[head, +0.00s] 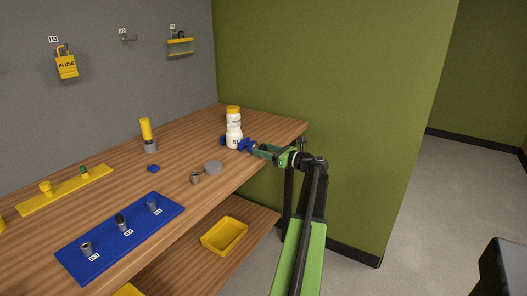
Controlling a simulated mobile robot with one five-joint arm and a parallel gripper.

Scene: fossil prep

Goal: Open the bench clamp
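A blue part, which looks like the bench clamp (247,146), sits at the right end of the wooden bench. More blue shows at the left side of a white bottle with a yellow cap (234,130), so the blue jaws appear to be on both sides of it. The bottle stands upright. My green gripper (257,149) reaches in from the right, over the bench's edge, with its tip at or very near the right blue part. Contact and finger opening are too small to tell. The clamp's lower part is hidden.
A grey disc (213,167) and small grey cup (195,178) lie in front of the bottle. A blue board (95,257) with several holders and a yellow rack (66,190) are at left. A yellow bin (224,236) is on the lower shelf. A green wall (345,100) stands behind my arm.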

